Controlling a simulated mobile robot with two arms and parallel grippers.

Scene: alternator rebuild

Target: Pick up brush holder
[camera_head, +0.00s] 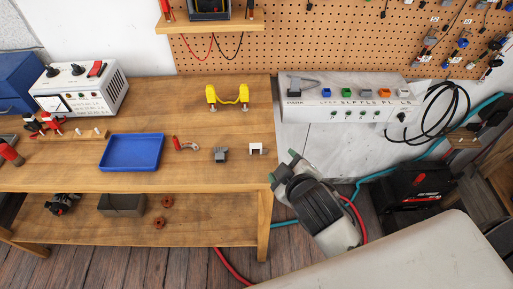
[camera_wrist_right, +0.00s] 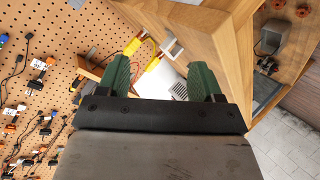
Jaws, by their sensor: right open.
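Small parts lie on the wooden bench (camera_head: 200,120): a grey block-like part (camera_head: 220,155), a white bracket-shaped part (camera_head: 256,149) and a red-and-silver part (camera_head: 182,145). The grey block may be the brush holder, but I cannot tell for sure. My right gripper (camera_head: 283,167) is open and empty, just off the bench's right front corner, to the right of these parts. In the right wrist view its green fingers (camera_wrist_right: 163,65) are spread apart, with the white part (camera_wrist_right: 173,47) showing beyond them. My left gripper is not in view.
A blue tray (camera_head: 132,152) lies left of the parts, and a yellow stand (camera_head: 228,95) is behind them. A white control panel (camera_head: 345,112) stands right of the bench. The lower shelf (camera_head: 200,228) holds a grey bin (camera_head: 121,205). A pegboard (camera_head: 310,40) is behind.

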